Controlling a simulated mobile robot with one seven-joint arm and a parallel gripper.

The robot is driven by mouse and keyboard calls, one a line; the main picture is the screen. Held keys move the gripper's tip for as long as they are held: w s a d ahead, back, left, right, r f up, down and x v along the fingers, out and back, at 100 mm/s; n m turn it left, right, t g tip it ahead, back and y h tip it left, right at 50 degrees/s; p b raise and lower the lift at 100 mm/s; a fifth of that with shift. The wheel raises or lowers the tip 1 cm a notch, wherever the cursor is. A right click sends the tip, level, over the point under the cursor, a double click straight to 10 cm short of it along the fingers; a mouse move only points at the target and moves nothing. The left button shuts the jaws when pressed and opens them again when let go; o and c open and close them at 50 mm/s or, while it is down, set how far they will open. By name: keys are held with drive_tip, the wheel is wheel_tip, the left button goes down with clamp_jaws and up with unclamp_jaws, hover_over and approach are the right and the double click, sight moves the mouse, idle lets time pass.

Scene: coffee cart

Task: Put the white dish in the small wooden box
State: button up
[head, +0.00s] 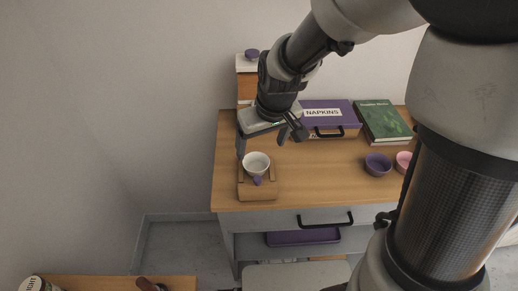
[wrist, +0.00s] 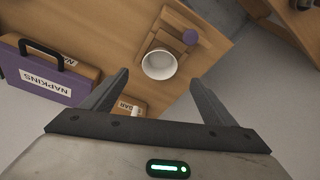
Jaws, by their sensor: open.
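The white dish (head: 256,160) is a small round cup shape, upright and empty, at the back end of the small wooden box (head: 257,194) near the left edge of the cart top. In the wrist view the white dish (wrist: 159,65) overlaps one end of the wooden box (wrist: 165,28). Its base is hidden, so I cannot tell whether it rests inside or on the rim. My gripper (head: 269,144) is open and empty above and behind the dish. In the wrist view the dish appears between and beyond the fingertips.
A purple NAPKINS box (head: 325,118) and a green book (head: 381,120) lie at the back. A purple bowl (head: 377,164) and a pink bowl (head: 403,162) stand at the right. A small purple dish (head: 252,54) sits on a raised stand. The middle front of the top is clear.

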drive_tip(key=s+d+r+m+t, duration=0.1)
drive_tip(key=s+d+r+m, duration=0.1)
drive_tip(key=s+d+r, duration=0.3)
drive_tip(key=s+d+r+m+t+h, duration=0.1)
drive_tip(key=s+d+r, duration=0.4)
drive_tip(key=s+r, duration=0.5)
drive_tip(key=shift+s+d+m, duration=0.3)
drive_tip(key=shift+s+m, duration=0.3)
drive_tip(key=shift+m, duration=0.1)
